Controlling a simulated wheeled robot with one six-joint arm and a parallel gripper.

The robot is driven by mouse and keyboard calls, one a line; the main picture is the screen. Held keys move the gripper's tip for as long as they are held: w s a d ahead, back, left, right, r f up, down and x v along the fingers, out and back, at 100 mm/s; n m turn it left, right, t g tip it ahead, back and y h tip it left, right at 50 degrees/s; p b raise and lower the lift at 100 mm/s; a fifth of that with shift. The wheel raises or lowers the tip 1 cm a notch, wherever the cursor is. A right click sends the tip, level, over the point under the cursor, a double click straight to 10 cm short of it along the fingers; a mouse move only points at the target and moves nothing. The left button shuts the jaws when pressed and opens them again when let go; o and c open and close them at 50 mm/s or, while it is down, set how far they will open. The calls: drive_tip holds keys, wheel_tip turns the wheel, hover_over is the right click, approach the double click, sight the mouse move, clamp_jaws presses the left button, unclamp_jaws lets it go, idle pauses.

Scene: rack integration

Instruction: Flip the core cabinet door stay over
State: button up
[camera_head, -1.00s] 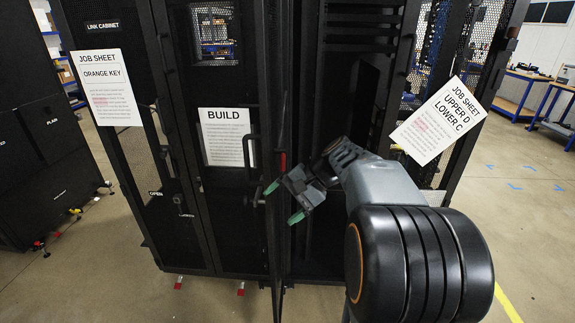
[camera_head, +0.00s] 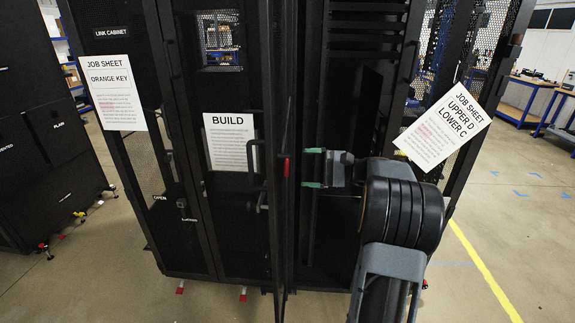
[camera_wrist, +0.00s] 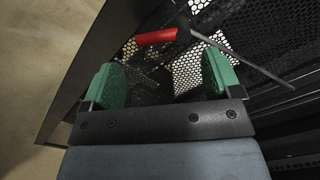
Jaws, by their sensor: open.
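The door stay shows in the wrist view as a red grip (camera_wrist: 156,37) with a thin grey rod running to the right from a dark pivot, in front of perforated mesh. In the head view its red part (camera_head: 286,167) is a small upright mark on the dark door edge. My gripper (camera_head: 313,168) is open and empty, just right of the red part and pointing left at it. In the wrist view the green fingers (camera_wrist: 163,75) are spread, with the red grip beyond their tips and apart from them. Which way the stay is latched cannot be told.
The open black cabinet (camera_head: 345,110) stands behind my arm. Left of it are the closed mesh door with the BUILD sheet (camera_head: 230,142) and the link cabinet sheet (camera_head: 113,92). A tilted job sheet (camera_head: 443,125) hangs at right. Floor is clear at right.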

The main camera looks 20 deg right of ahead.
sight(287, 169)
drive_tip(key=shift+p+x, duration=0.55)
drive_tip(key=shift+x, duration=2.55)
